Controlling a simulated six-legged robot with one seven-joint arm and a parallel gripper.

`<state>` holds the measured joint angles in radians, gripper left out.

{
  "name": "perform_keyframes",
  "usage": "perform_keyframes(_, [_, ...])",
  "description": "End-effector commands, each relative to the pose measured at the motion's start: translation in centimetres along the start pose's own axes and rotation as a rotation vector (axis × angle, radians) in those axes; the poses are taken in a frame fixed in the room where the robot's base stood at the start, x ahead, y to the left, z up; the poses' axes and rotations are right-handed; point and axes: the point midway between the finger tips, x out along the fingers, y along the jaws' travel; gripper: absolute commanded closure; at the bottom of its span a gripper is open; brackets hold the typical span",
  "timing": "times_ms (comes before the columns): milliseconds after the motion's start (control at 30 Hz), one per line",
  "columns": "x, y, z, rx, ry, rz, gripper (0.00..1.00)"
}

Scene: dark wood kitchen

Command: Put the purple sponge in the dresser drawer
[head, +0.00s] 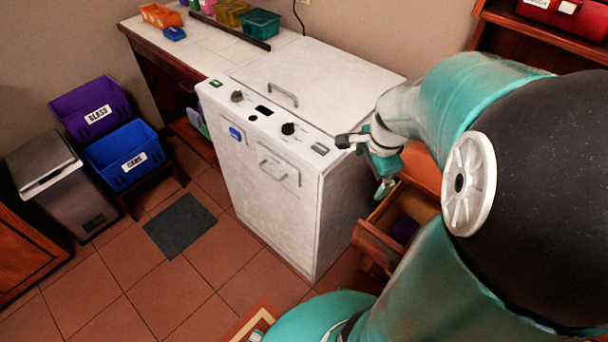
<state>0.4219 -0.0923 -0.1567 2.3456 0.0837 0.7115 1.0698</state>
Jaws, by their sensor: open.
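An open wooden drawer (367,238) juts out from the dresser to the right of the white machine. A dark purple block (403,230), which looks like the purple sponge, lies inside the drawer, partly hidden by my arm. My gripper (363,168) is above the drawer's far left side, beside the machine's right top edge. Its fingers are spread, and nothing shows between them. Much of the dresser is hidden behind my arm.
The white machine (265,200) stands close to the left of my gripper. A glass bin (94,110), a cans bin (126,157) and a grey trash can (55,185) stand at the left. The tiled counter (205,35) holds small containers. Tiled floor before the machine is mostly clear.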

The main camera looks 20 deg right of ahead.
Motion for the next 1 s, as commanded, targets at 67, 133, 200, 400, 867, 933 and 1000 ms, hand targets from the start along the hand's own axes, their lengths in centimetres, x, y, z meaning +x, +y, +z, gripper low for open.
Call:
perform_keyframes(67, [-2.7, -0.6, 3.4, -0.237, 0.002, -0.051, 0.0])
perform_keyframes(133, [-4.8, -0.5, 6.1, -0.45, 0.01, -0.089, 0.0])
perform_keyframes(200, [-6.8, -0.2, 8.7, -0.661, 0.024, -0.126, 0.0])
perform_keyframes(400, [-11.9, 2.4, 14.9, -1.244, 0.099, -0.227, 0.0])
perform_keyframes(867, [-14.8, 5.4, 18.5, -1.689, 0.195, -0.288, 0.0])
perform_keyframes(933, [-14.8, 5.4, 18.5, -1.687, 0.195, -0.288, 0.0])
perform_keyframes(1000, [-14.8, 5.4, 18.5, -1.686, 0.195, -0.288, 0.0])
